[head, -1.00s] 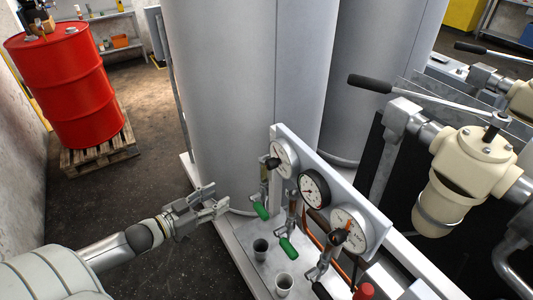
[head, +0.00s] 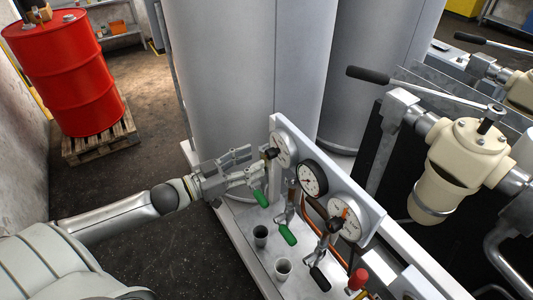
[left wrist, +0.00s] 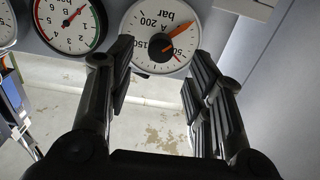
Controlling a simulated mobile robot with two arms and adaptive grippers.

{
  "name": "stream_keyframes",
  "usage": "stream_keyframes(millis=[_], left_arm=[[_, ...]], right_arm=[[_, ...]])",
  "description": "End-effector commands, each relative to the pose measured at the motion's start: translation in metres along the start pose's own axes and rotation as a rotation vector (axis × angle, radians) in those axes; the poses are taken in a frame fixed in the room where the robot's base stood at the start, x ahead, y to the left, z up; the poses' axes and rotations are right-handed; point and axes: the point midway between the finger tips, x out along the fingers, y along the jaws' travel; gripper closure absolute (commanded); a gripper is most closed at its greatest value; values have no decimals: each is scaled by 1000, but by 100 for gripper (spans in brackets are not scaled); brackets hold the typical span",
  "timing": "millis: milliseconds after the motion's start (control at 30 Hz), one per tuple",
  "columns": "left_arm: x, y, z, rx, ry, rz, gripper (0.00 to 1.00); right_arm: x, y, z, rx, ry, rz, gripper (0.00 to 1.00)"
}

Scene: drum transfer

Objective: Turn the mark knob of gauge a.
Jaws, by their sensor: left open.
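Gauge a (head: 284,145) is the white dial at the left end of the gauge panel in the head view. In the left wrist view, gauge a (left wrist: 148,22) bears the letter A, an orange pointer and a dark central knob (left wrist: 161,43). The dark knob (head: 270,153) also shows in the head view, sticking out from the dial. My left gripper (head: 255,165) is open just in front of gauge a. In the left wrist view, the left gripper's fingers (left wrist: 163,60) stand on either side of the knob, with nothing held between them. My right gripper is out of view.
A black-rimmed gauge (head: 312,179) and another white gauge (head: 345,218) are alongside on the panel. Green-handled valves (head: 288,234) and small cups (head: 283,268) are below. A grey tank (head: 230,70) stands behind. A red drum (head: 68,75) is at the back left.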

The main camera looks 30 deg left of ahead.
Motion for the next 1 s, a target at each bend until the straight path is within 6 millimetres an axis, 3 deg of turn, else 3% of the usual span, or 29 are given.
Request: stream_keyframes(millis=[500, 967, 1000], left_arm=[[49, 0, -1, -1, 2, -1, 53], [55, 0, 1, -1, -1, -1, 53], [55, 0, 0, -1, -1, 0, 58]], right_arm=[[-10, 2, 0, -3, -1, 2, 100], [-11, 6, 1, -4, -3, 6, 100], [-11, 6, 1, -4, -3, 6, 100]])
